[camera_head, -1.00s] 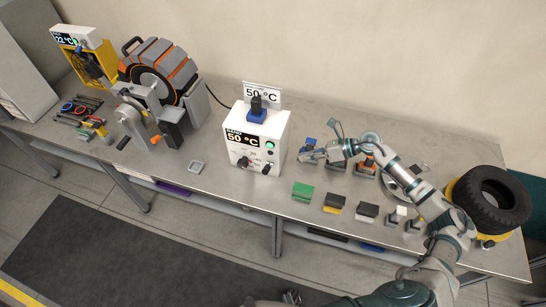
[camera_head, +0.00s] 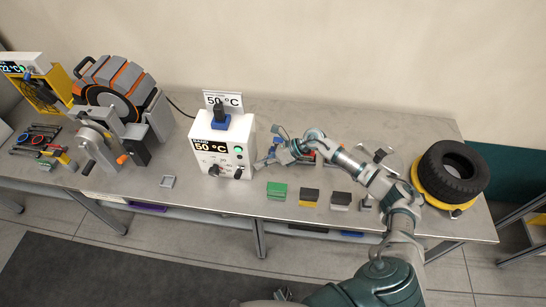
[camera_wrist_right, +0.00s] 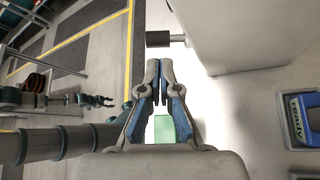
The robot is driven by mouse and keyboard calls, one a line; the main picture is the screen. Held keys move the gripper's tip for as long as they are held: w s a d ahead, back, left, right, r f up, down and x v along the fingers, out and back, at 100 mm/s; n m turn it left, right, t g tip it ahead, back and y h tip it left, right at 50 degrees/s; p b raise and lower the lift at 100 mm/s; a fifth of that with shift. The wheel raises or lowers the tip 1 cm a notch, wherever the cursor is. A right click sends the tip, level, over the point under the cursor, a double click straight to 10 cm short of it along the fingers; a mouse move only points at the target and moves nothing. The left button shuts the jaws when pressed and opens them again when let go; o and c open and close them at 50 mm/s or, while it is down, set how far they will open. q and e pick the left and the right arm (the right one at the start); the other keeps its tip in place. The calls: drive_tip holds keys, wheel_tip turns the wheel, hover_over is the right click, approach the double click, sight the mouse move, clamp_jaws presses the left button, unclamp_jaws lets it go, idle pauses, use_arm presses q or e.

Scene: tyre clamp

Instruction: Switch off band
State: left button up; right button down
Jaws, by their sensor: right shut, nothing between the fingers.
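My right gripper (camera_head: 259,163) is shut and empty beside the box's lower right edge. In the right wrist view, the closed fingertips (camera_wrist_right: 160,64) are just short of a black knob (camera_wrist_right: 158,39) sticking out from the white box (camera_wrist_right: 240,35). I cannot tell whether they touch it. My left gripper (camera_wrist_right: 98,101) shows small in the wrist view; its finger state is unclear.
A green block (camera_head: 277,190) and other blocks (camera_head: 308,197) lie along the bench's front, right of the box. A tyre (camera_head: 452,172) sits at the right end. A clamp machine (camera_head: 115,105) stands at left.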

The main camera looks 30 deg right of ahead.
sight(241, 173)
drive_tip(key=x, duration=0.4)
drive_tip(key=shift+a+p, duration=0.3)
drive_tip(key=shift+a, duration=0.05)
drive_tip(key=shift+w+a+f, duration=0.25)
drive_tip(key=shift+a+f, duration=0.1)
drive_tip(key=shift+a, duration=0.15)
use_arm(q)
drive_tip(key=shift+s+a+r, duration=0.2)
drive_tip(key=shift+s+a, duration=0.05)
drive_tip(key=shift+s, duration=0.35)
drive_tip(key=shift+d, duration=0.1)
use_arm(e)
drive_tip(key=shift+d, duration=0.1)
